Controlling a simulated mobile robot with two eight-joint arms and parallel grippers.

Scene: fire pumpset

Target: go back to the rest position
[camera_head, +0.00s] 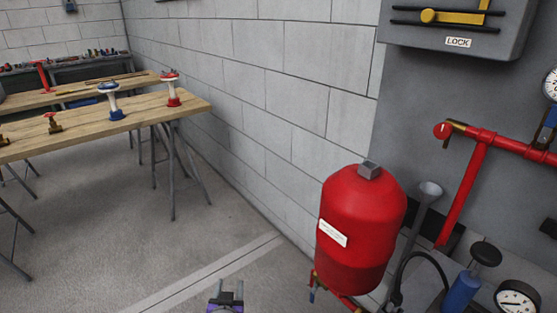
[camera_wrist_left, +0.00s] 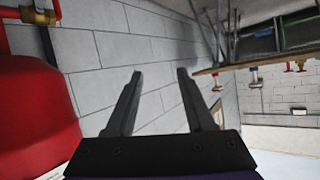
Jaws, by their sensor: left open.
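My left gripper (camera_head: 229,293) shows at the bottom edge of the head view, low over the grey floor. In the left wrist view its two dark fingers (camera_wrist_left: 158,85) are spread apart with nothing between them. Behind them is the block wall. My right gripper is in neither view.
A red tank (camera_head: 362,225) stands right of my left gripper, with red pipes (camera_head: 487,137), a blue pump handle (camera_head: 460,293) and gauges (camera_head: 517,298) beside it. A wooden table (camera_head: 150,103) with valves stands at the left. Floor (camera_head: 110,250) between is clear.

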